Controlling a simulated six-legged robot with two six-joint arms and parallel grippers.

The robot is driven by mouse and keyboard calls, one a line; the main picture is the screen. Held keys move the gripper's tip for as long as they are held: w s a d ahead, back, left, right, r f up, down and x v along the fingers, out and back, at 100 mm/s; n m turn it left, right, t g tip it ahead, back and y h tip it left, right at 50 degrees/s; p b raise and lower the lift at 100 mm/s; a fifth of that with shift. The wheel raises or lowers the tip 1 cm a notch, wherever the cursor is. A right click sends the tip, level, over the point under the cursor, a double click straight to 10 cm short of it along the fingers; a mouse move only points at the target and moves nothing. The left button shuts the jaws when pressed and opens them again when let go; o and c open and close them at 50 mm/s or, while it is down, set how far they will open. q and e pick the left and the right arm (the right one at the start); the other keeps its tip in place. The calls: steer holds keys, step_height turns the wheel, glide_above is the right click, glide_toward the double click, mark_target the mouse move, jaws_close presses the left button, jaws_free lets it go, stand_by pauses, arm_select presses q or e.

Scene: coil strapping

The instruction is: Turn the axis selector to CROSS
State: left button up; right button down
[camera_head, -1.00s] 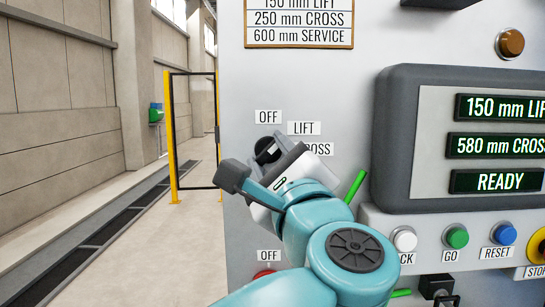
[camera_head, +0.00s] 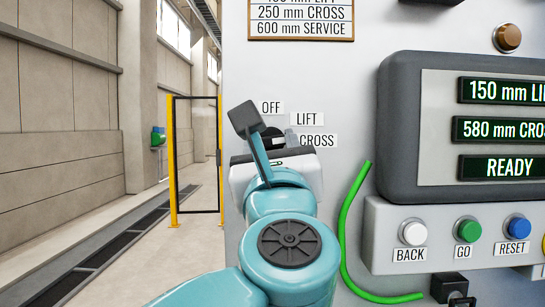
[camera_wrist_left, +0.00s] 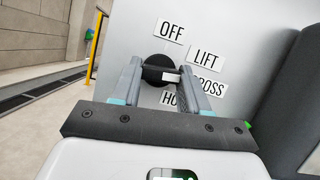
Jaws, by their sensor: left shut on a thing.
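The axis selector is a round black knob (camera_wrist_left: 157,66) with a white mark on its right side, on the grey panel. The mark points right, roughly towards the CROSS label (camera_wrist_left: 211,87); the exact stop I cannot tell. My left gripper (camera_wrist_left: 160,70) is shut on the knob, one finger on each side. In the head view my left gripper (camera_head: 273,142) covers much of the knob (camera_head: 272,135). The OFF label (camera_head: 271,107), LIFT label (camera_head: 306,119) and CROSS label (camera_head: 318,141) show around it. A lower label starting "HO" (camera_wrist_left: 168,98) is partly hidden. My right gripper is not in view.
A dark-framed display console (camera_head: 400,130) stands out at the right, with a white BACK button (camera_head: 413,232), green GO button (camera_head: 467,229) and blue RESET button (camera_head: 517,227). A green cable (camera_head: 344,220) hangs beside my left arm. Open floor and a yellow-post gate (camera_head: 173,160) lie left.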

arm_select(q)
steer(key=shift+a+r+m+h, duration=0.25)
steer(key=shift+m+h, duration=0.15)
steer(key=shift+m, duration=0.9)
steer(key=o, duration=0.9)
steer(key=shift+o, duration=0.8)
steer(key=shift+w+d+f, duration=0.1)
steer(key=shift+s+f+b, duration=0.3)
steer(key=shift+s+b, duration=0.15)
steer(key=shift+b, duration=0.05)
steer(key=b+v, duration=0.6)
steer(key=v, duration=0.9)
steer(key=shift+s, duration=0.25)
